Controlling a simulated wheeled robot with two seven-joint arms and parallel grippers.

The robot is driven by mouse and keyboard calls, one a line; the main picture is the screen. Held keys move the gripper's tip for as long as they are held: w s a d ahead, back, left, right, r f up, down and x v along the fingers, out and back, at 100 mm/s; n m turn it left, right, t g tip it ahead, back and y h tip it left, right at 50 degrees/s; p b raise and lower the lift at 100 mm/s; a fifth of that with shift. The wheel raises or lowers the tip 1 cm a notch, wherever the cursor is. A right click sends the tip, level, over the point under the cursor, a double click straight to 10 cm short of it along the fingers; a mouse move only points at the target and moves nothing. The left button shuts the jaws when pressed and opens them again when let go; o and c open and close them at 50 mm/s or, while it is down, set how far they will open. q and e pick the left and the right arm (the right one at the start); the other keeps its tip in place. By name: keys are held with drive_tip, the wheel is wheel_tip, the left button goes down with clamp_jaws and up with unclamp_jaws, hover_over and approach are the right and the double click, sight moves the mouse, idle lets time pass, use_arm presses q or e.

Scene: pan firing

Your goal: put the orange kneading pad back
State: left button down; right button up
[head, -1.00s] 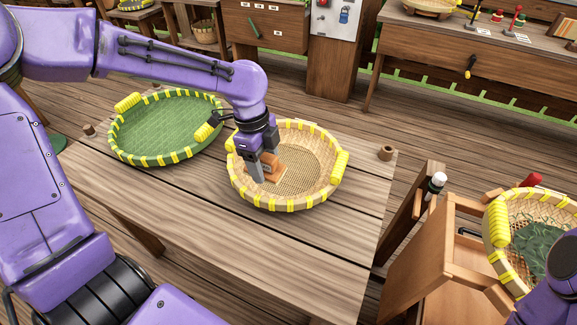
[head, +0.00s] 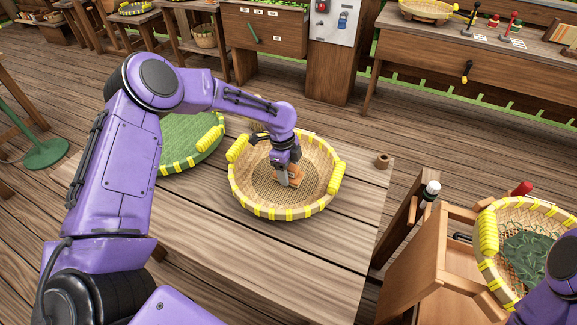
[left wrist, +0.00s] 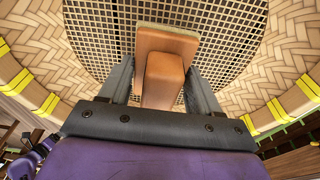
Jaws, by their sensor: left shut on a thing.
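The orange kneading pad (head: 296,177) is a small orange-brown block over the mesh floor of the round yellow-trimmed basket (head: 262,207) on the table. My left gripper (head: 284,178) reaches down into this basket and is shut on the pad. In the left wrist view the pad (left wrist: 164,82) sits between the two fingers, with a flat, pale-edged base beyond its raised grip. The mesh (left wrist: 95,35) lies behind it. I cannot tell whether the pad touches the mesh. My right gripper is not visible; only part of my right arm shows at the lower right.
A green-lined basket (head: 180,172) stands on the table (head: 190,235) at the left, partly behind my left arm. At the right, a basket with green leaves (head: 487,233) rests on a wooden stand (head: 420,270). The table's front right is clear.

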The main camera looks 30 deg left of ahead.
use_arm(q)
drive_tip(key=shift+f, duration=0.2)
drive_tip(key=shift+c, duration=1.1)
unclamp_jaws()
drive_tip(key=shift+b, duration=0.3)
drive_tip(key=shift+f+b, duration=0.2)
drive_tip(key=shift+b, duration=0.2)
drive_tip(key=r, duration=0.3)
drive_tip(key=r+b, duration=0.1)
drive_tip(key=r, duration=0.6)
drive_tip(key=shift+s+a+r+b, duration=0.2)
drive_tip(key=shift+s+a+b, duration=0.05)
drive_tip(key=shift+s+b, duration=0.1)
drive_tip(key=shift+a+r, duration=0.1)
drive_tip(key=shift+r, duration=0.2)
